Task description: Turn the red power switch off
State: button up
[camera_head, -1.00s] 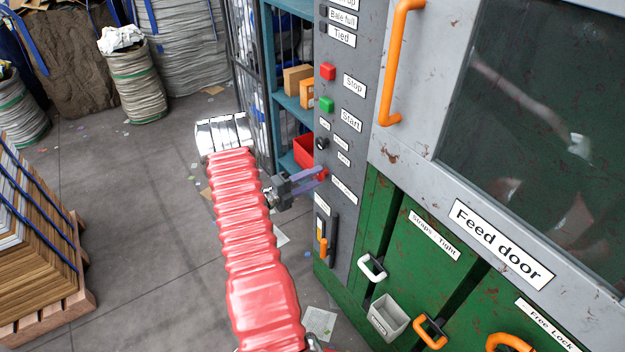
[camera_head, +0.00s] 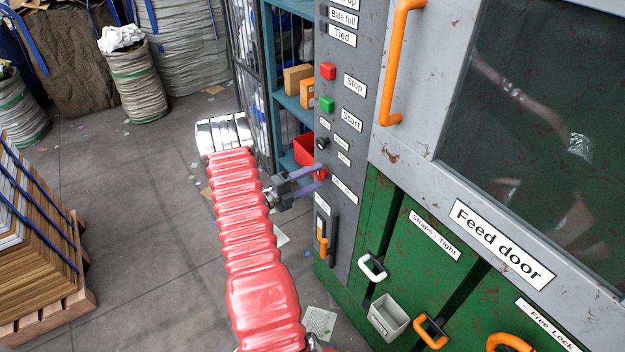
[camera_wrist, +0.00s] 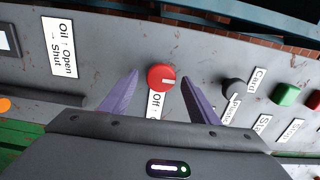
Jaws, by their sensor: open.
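The red power switch (camera_wrist: 162,78) is a round red knob with a pale pointer mark, on the grey control panel (camera_head: 345,150). In the wrist view a label partly reading "Off" sits beside it, and the pointer lies to the right across the knob. In the head view the red switch (camera_head: 321,173) shows near the fingertips. My gripper (camera_head: 318,178) is open. In the wrist view the purple fingers of my gripper (camera_wrist: 160,85) stand on either side of the knob, with visible gaps. Part of the label is hidden behind my gripper.
A black knob (camera_wrist: 233,87) and a green button (camera_wrist: 286,95) are near on the same panel. The head view shows an orange door handle (camera_head: 389,70), an orange lever (camera_head: 323,245) below the switch, and a red bin (camera_head: 304,148) on the shelf behind.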

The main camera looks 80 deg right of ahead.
jog(key=v, duration=1.3)
jog(key=shift+w+a, duration=0.3)
dwell(0.3)
